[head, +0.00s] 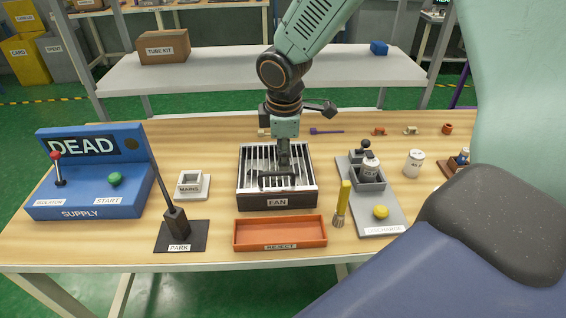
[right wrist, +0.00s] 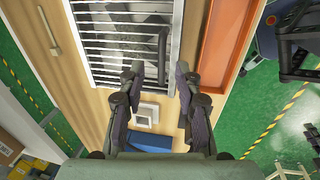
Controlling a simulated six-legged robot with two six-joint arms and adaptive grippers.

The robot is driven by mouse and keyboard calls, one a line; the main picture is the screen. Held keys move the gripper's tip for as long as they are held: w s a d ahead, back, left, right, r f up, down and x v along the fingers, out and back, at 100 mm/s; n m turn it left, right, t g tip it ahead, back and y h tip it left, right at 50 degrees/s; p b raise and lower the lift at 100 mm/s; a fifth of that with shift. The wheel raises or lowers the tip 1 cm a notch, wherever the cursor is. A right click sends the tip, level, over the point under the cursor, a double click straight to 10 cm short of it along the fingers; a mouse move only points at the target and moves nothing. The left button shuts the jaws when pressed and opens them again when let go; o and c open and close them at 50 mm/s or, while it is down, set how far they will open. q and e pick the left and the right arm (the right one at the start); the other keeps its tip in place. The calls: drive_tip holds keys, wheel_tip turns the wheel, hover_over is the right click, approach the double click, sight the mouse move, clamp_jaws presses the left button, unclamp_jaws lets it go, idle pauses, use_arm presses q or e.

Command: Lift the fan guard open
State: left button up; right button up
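The fan guard (head: 262,160) is a pale slatted grille lying flat on the dark box labelled FAN (head: 277,202) in the middle of the bench. In the right wrist view the grille (right wrist: 110,38) fills the top centre, with a dark bar-like shape on its right part. My right gripper (head: 280,180) points down over the grille near its front edge.
An orange reject tray (head: 280,233) lies in front of the fan box. A black PARK stand (head: 177,226), a white MAINS box (head: 193,186) and the blue supply (head: 85,205) are left. A yellow-handled brush (head: 342,205) and the grey discharge plate (head: 385,220) are right.

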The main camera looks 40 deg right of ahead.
wheel_tip(320, 180, up, 8)
drive_tip(key=s, duration=0.1)
drive_tip(key=shift+a+f, duration=0.2)
drive_tip(key=shift+a, duration=0.15)
drive_tip(key=shift+s, duration=0.2)
